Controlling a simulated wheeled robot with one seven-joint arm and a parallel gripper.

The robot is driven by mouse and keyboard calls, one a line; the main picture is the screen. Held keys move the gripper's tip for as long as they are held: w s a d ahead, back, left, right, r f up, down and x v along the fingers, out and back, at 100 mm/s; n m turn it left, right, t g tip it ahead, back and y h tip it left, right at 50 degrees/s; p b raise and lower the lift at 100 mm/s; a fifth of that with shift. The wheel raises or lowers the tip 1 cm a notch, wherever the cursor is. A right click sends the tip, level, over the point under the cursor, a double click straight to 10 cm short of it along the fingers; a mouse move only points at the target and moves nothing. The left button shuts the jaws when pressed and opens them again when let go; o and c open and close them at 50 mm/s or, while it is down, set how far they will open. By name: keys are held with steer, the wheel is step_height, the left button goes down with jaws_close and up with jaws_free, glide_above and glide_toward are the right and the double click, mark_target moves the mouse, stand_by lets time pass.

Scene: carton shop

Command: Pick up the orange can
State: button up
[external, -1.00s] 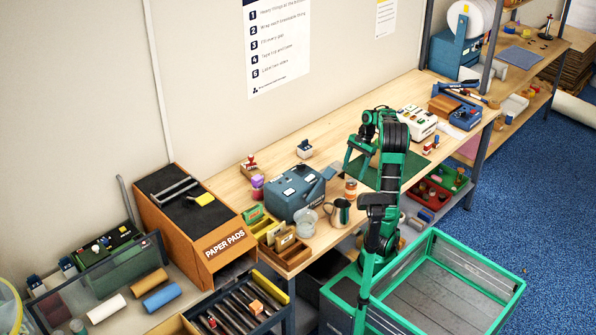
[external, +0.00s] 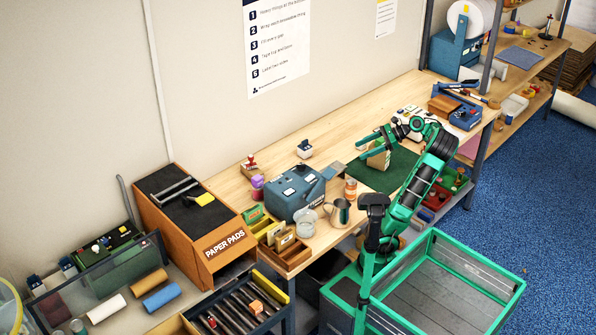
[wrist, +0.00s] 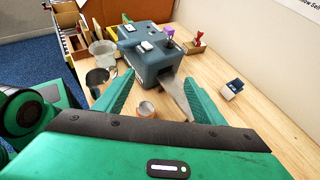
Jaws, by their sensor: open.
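The orange can (external: 350,188) stands upright near the front edge of the wooden bench, right of the metal pitcher. In the wrist view the can (wrist: 146,109) shows as a small round shape with a pale top, between my fingers in the picture and nearer the left one. My gripper (external: 361,148) is raised above the bench, behind the can in the external view. Its fingers (wrist: 160,78) are spread with nothing between them, and it is apart from the can.
A metal pitcher (external: 339,211) and a clear jar (external: 306,223) stand left of the can. A blue-grey machine (external: 293,193) is behind them. A green mat (external: 404,165) with a tan block (external: 378,159) lies to the right. Bare wood surrounds the small blue-white item (wrist: 232,89).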

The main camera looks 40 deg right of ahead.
step_height(320, 180, up, 2)
steer(key=s, duration=0.2)
glide_toward(354, 182)
steer(key=w+a+f, duration=0.2)
steer(key=w+f, duration=0.2)
steer(key=shift+m+t, duration=0.3)
steer(key=x, duration=0.5)
steer(key=shift+s+a, duration=0.15)
steer(key=shift+a, duration=0.05)
steer(key=shift+s+a+x, duration=0.1)
steer(key=shift+s+x, duration=0.05)
steer(key=shift+x, duration=1.2)
steer(key=shift+s+a+x, duration=0.1)
steer(key=shift+s+x, duration=0.1)
steer(key=shift+x, duration=1.15)
steer(key=shift+f, duration=0.1)
steer(key=c, duration=1.1)
